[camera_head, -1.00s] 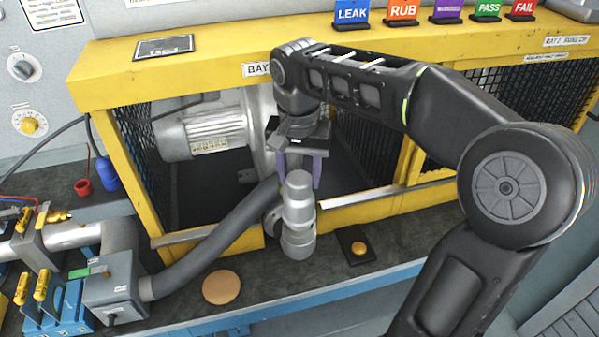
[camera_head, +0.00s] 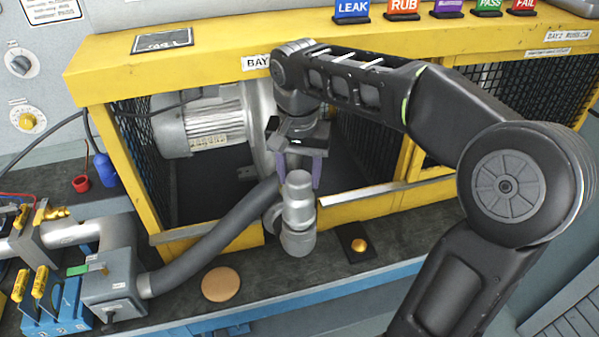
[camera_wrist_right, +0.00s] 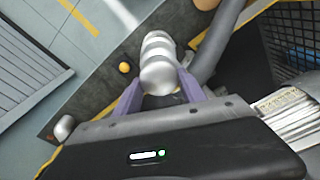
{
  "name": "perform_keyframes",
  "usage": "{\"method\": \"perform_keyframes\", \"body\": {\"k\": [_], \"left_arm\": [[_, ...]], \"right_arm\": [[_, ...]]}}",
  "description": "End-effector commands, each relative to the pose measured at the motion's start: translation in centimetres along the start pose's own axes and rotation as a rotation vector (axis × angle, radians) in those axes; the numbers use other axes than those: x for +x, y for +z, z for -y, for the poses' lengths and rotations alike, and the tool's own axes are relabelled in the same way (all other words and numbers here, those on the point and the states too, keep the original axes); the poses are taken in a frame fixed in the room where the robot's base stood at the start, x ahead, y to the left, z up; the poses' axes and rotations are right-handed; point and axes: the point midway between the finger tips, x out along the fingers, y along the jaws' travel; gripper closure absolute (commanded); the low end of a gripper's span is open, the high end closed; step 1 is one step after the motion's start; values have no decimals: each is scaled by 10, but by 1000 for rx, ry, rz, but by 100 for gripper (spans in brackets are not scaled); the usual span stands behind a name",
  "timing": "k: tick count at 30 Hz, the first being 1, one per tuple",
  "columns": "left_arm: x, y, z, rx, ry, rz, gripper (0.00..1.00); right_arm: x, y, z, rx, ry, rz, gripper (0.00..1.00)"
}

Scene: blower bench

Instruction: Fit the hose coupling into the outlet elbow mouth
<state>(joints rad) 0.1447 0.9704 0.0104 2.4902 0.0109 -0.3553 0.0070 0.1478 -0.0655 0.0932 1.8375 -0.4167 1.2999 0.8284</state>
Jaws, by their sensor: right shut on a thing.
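The silver, ringed hose coupling (camera_head: 298,208) stands nearly upright at the front of the yellow frame. My right gripper (camera_head: 299,184) reaches down on it, with its purple fingers shut on either side. In the right wrist view the coupling (camera_wrist_right: 158,68) shows between the fingertips. The grey hose (camera_head: 215,232) curves up from the lower left and passes close beside the coupling. The outlet elbow is not clearly distinguishable; a pale metal part (camera_head: 273,216) shows partly behind the hose, and I cannot tell whether it touches the coupling. My left gripper is not in view.
The blower motor (camera_head: 197,122) sits inside the yellow frame (camera_head: 215,70). A grey box (camera_head: 112,285) feeds the hose at left. A tan disc (camera_head: 221,284) and a pad with a brass button (camera_head: 358,245) lie on the dark bench. Red and blue caps stand at left.

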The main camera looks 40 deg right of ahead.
Motion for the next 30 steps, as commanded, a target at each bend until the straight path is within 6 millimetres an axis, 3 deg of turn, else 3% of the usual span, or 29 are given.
{"method": "perform_keyframes", "body": {"k": [15, 30], "left_arm": [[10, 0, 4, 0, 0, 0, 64], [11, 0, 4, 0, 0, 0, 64]], "right_arm": [[13, 1, 0, 0, -1, -1, 100], [14, 1, 0, 0, -1, -1, 100]]}}
